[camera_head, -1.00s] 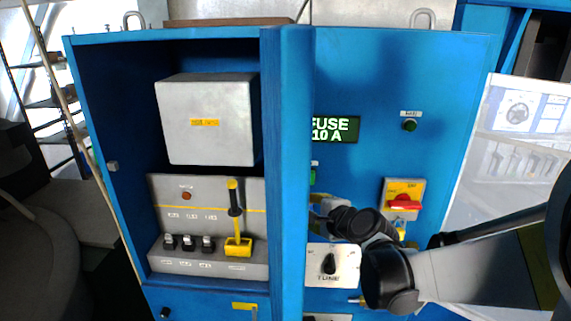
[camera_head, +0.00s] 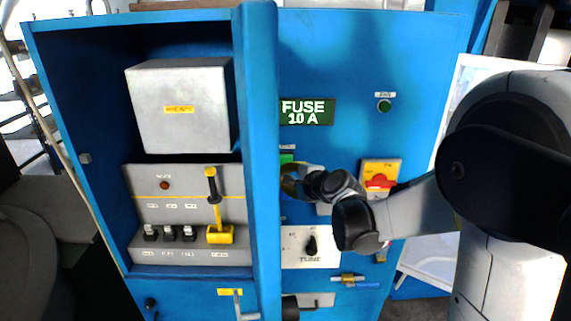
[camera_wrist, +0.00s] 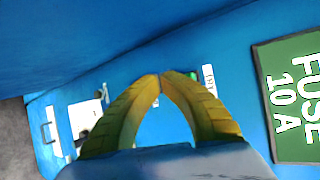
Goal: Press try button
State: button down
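A small green button (camera_head: 286,158) sits on the blue cabinet front below the green FUSE 10 A display (camera_head: 306,112). A white label is above it, too small to read, and the cabinet door's edge is close on its left. My gripper (camera_head: 289,180) is just below the button in the head view; I cannot tell whether it touches the panel. In the wrist view the yellow fingers (camera_wrist: 164,76) meet at their tips, with nothing seen between them.
The blue door edge (camera_head: 259,150) stands out left of my gripper. A TUNE dial (camera_head: 311,245) is below, a red-yellow rotary switch (camera_head: 379,181) right, and another green button (camera_head: 385,106) upper right.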

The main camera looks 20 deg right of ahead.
jog(key=shift+w+d, duration=0.15)
jog(key=shift+w, duration=0.45)
jog(key=shift+w+d, duration=0.15)
jog(key=shift+w, duration=0.4)
jog(key=shift+w+b, duration=0.1)
jog(key=shift+b, duration=0.2)
dwell(0.4)
jog(key=shift+w+d, duration=0.1)
jog(key=shift+w, duration=0.2)
jog(key=shift+w+d, duration=0.15)
jog(key=shift+w, duration=0.35)
dwell(0.7)
dwell(0.3)
jog(key=shift+s+a+b, duration=0.25)
jog(key=shift+s+b, duration=0.1)
jog(key=shift+s, duration=0.6)
jog(key=shift+s+a, duration=0.2)
jog(key=shift+s, duration=0.6)
jog(key=shift+s+a, duration=0.25)
jog(key=shift+s, duration=0.5)
jog(key=shift+s+a, duration=0.2)
jog(key=shift+s, duration=0.6)
